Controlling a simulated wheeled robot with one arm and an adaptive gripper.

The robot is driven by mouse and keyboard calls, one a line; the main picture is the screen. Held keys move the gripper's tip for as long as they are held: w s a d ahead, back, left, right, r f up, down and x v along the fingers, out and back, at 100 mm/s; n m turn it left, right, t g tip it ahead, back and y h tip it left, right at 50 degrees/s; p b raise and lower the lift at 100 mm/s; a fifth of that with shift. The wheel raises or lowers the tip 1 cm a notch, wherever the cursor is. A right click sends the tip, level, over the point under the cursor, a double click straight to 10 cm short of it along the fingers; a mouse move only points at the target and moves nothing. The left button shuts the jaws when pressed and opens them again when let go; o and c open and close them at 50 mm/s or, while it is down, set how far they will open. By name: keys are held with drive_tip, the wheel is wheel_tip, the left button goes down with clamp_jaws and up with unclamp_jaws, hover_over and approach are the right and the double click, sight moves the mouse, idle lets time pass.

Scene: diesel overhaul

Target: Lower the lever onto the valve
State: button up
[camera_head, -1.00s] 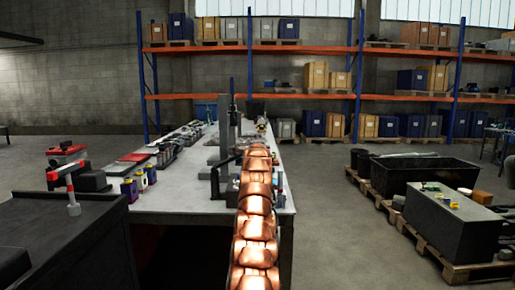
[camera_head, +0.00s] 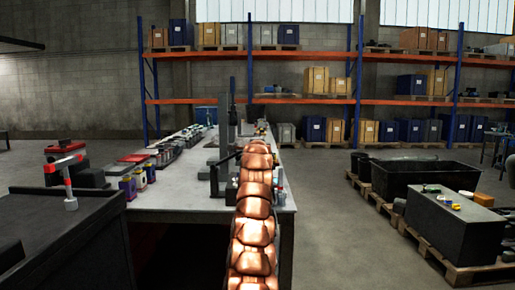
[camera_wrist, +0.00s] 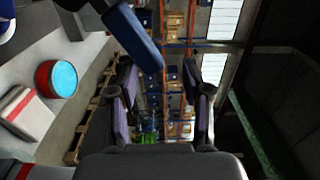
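In the wrist view, a dark blue bar (camera_wrist: 134,36) with a grey arm leading to it reaches in from the top, just beyond my left finger. It may be the lever, but I cannot be sure. My gripper (camera_wrist: 161,76) is open, with a wide gap between its two fingers and nothing held. The bar's end is near the finger opening, and I cannot tell if it touches. In the head view, my copper-coloured arm runs up the middle and hides the gripper. A dark upright stand (camera_head: 225,125) is on the workbench beside it. I cannot make out the valve.
The long workbench (camera_head: 185,203) carries several small bottles (camera_head: 139,179) and parts along its left side. The wrist view shows a red can with a cyan top (camera_wrist: 57,78) and a white box with a red stripe (camera_wrist: 27,112). Pallets with a black bin (camera_head: 425,178) stand right; floor between is clear.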

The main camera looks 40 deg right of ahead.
drive_tip(key=b+v, duration=0.6)
drive_tip(key=b, duration=0.1)
drive_tip(key=shift+s+a+b, duration=0.15)
drive_tip(key=shift+s+b, duration=0.1)
drive_tip(key=shift+b, duration=0.15)
idle(0.5)
idle(0.7)
